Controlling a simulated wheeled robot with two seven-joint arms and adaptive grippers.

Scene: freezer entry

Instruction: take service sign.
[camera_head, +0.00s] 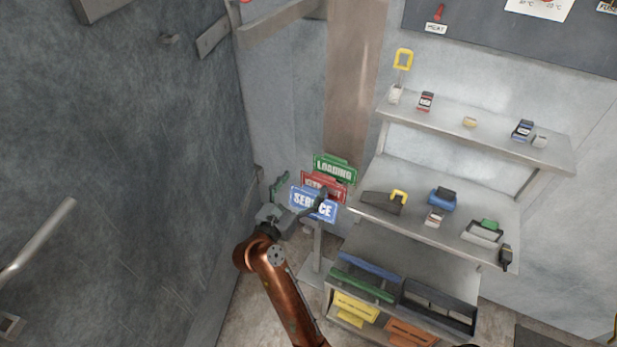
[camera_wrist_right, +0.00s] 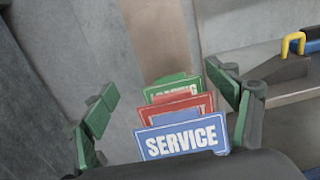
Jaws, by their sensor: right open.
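The service sign (camera_head: 300,199) is a blue plate with white lettering, in front of a red sign (camera_head: 338,186) and a green "LOADING" sign (camera_head: 335,168) on a stand. My right gripper (camera_head: 301,194) is at the blue sign, with one finger to its left and the other crossing in front of its right part in the head view. In the right wrist view, the service sign (camera_wrist_right: 181,139) sits between the open fingers, nearer the right finger. Whether that finger touches it I cannot tell. My left gripper is not in view.
A metal shelf unit (camera_head: 545,155) with small tools and boxes stands to the right. Its lower level holds a dark tray (camera_head: 437,306) and colored signs. A grey wall with a door handle (camera_head: 38,240) is on the left.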

